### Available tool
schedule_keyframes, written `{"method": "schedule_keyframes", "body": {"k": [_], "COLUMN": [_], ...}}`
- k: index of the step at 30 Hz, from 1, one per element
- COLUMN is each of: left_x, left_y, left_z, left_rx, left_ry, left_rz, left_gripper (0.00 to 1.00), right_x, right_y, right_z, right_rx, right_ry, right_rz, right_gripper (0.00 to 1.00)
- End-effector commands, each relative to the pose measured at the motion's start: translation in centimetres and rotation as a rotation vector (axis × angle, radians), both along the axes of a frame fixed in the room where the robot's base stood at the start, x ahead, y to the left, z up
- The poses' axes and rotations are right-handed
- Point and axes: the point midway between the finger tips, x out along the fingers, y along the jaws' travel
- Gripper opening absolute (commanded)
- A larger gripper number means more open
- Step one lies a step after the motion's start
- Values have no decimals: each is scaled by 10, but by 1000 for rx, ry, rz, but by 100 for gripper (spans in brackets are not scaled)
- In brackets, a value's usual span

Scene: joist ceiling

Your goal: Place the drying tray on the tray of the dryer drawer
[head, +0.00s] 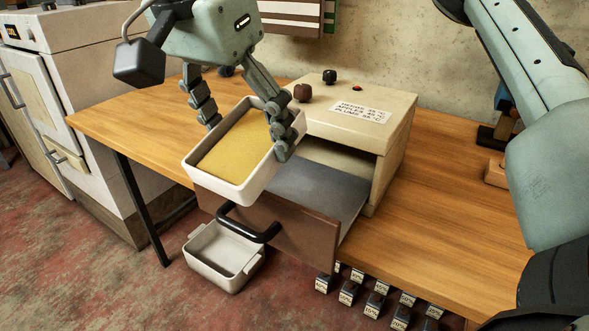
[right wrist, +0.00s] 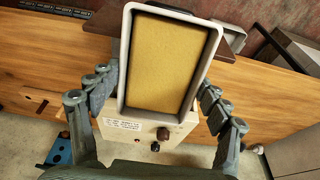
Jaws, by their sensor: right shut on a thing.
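The drying tray (head: 222,187) is a white rectangular tray with a flat yellow layer inside. It also shows in the right wrist view (right wrist: 123,60). My right gripper (head: 247,138) is shut on it, with its fingers at two opposite sides. The tray is tilted in the head view and held above the front left part of the open dryer drawer. The drawer has a brown front (head: 305,232), a black handle (head: 247,226) and a bare grey tray surface (head: 312,190). The held tray hides part of the drawer. My left gripper is not in view.
The cream dryer (head: 345,105) stands on the wooden table (head: 460,210), with knobs and a label on top. A white bin (head: 222,258) stands on the floor under the drawer. Several small labelled blocks (head: 375,300) are below the table edge. A white appliance (head: 80,60) stands at left.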

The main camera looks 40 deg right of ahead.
Motion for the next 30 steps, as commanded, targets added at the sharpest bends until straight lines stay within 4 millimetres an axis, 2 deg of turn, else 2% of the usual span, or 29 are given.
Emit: {"method": "schedule_keyframes", "body": {"k": [1, 7, 8, 9, 16, 21, 26, 30], "left_x": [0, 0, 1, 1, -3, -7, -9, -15], "left_y": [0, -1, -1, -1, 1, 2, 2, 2], "left_z": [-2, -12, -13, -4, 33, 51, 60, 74], "left_rx": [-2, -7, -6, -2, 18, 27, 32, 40], "left_ry": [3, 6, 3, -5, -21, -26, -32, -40], "left_rz": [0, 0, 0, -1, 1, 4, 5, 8], "left_gripper": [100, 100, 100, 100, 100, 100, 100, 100], "right_x": [5, 25, 25, 25, 31, 35, 36, 38], "right_y": [-14, -62, -62, -64, -78, -83, -87, -92], "right_z": [2, 1, -15, -27, -79, -96, -109, -109], "right_rx": [2, 3, 2, 1, 2, 1, 1, 94], "right_ry": [-1, 0, 7, 8, 6, 2, 3, 39], "right_rz": [-9, -9, -2, 1, -1, 0, -1, -7], "right_gripper": [45, 45, 45, 45, 45, 45, 45, 45]}}
